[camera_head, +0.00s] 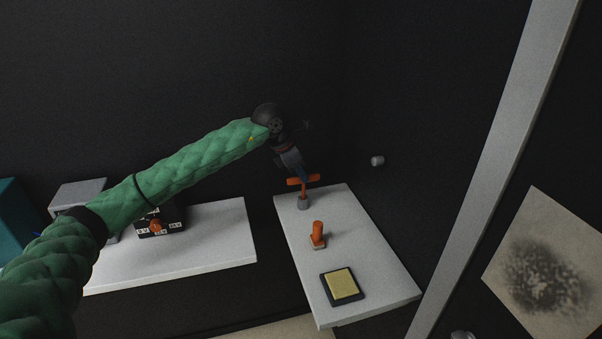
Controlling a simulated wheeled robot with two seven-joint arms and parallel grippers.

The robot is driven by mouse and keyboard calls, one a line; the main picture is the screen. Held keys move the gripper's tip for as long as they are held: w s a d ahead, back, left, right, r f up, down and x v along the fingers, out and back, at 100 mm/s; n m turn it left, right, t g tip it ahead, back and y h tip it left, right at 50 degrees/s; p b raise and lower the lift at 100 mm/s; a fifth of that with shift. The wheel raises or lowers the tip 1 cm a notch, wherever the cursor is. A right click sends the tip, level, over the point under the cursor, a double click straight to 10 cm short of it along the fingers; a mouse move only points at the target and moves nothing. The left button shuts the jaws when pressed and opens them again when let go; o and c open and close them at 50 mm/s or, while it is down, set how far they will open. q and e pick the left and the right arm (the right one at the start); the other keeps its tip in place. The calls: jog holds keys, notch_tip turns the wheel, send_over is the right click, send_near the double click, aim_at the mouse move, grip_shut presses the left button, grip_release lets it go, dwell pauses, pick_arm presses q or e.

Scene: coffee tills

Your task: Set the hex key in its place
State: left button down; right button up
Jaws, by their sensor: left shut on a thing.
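The hex key (303,182) appears to be the orange T-shaped piece at the back of the right-hand white counter. Its crossbar lies roughly level and its stem points down. My left gripper (302,174) reaches it from above and is shut on it. A small grey cylinder (303,203) stands on the counter directly under the stem. I cannot tell whether the stem's lower end is inside the cylinder or just above or in front of it.
On the right-hand white counter (375,262) stand an orange-handled stamp (318,232) and a yellow pad in a dark frame (341,285). A black box with labels (162,226) sits on the left counter (225,240). A dark wall rises behind; a knob (377,160) sticks out of it.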

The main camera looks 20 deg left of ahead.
pick_arm(q)
jog(key=c, duration=1.3)
grip_release()
jog(key=shift+c, duration=0.2)
jog(key=shift+s+a+r+b, duration=0.1)
jog(key=shift+a+r+b, duration=0.1)
jog(key=shift+r+b, duration=0.15)
jog(key=b+v, duration=0.2)
jog(key=v, duration=0.3)
jog(key=shift+s+a+r, duration=0.1)
jog(key=shift+r, duration=0.25)
jog(key=shift+s+a+r, duration=0.1)
jog(key=shift+a+r, duration=0.1)
jog(key=shift+r, duration=0.35)
